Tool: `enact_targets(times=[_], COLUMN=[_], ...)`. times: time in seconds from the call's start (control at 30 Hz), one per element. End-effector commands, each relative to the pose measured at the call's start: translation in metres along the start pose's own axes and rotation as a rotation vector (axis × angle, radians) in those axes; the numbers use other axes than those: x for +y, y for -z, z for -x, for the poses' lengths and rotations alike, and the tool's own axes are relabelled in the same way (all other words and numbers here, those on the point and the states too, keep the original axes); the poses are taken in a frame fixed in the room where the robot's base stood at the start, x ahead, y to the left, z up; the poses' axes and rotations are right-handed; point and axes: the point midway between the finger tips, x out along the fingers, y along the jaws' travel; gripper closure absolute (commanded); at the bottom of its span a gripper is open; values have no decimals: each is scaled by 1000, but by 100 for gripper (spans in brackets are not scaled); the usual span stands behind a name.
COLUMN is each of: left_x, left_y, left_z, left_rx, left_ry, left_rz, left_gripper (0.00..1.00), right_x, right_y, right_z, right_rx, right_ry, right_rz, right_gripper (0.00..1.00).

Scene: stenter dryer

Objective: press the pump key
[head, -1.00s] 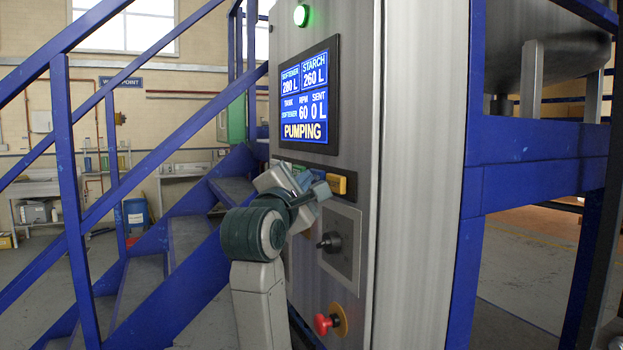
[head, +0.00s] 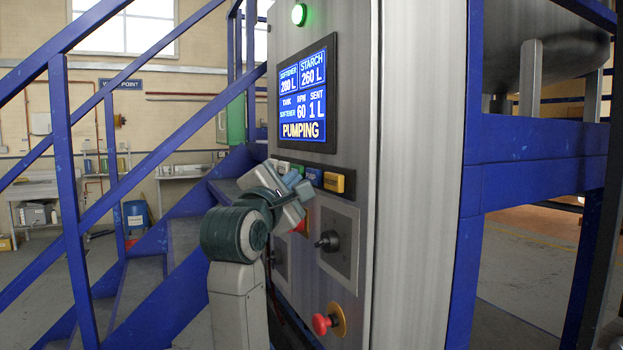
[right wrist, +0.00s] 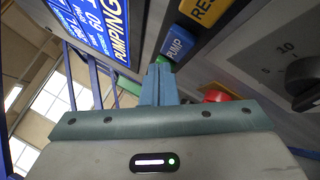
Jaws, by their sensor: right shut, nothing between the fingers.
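The blue pump key (head: 314,176) sits in the key row under the screen, left of the yellow key; in the right wrist view it reads "PUMP" (right wrist: 176,44). My right gripper (head: 298,184) is shut and empty, just left of and in front of the key. In the right wrist view its blue fingertips (right wrist: 159,72) lie together just below the key, with a small gap visible. The screen (head: 304,95) reads PUMPING, with softener 280 L, RPM 60 and sent 1 L. My left gripper is not in view.
A yellow key (head: 337,182), in the right wrist view lettered "RES", adjoins the pump key. A black rotary knob (head: 328,241) and a red mushroom button (head: 324,323) stick out lower on the panel. Blue stair rails (head: 75,200) stand at the left. A green lamp (head: 299,14) is lit above.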

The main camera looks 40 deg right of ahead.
Motion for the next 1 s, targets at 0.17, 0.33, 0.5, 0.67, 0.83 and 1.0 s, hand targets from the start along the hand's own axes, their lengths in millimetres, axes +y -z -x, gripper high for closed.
enact_targets(times=[0.17, 0.33, 0.5, 0.67, 0.83, 1.0], left_x=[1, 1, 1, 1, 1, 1], left_y=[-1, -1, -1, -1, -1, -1], left_z=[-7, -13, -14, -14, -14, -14], left_rx=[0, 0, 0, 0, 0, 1], left_ry=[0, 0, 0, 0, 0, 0], left_rz=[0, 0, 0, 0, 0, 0], left_gripper=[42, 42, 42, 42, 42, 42], right_x=[8, 17, 22, 22, 22, 22], right_y=[11, 20, 22, 22, 22, 22], right_z=[14, 25, 30, 30, 30, 30], right_rx=[4, 4, 2, 1, 1, 1], right_ry=[0, 0, -1, -1, -1, -1], right_rz=[-1, -1, -1, 0, 0, 0], right_gripper=[100, 100, 100, 100, 100, 100])
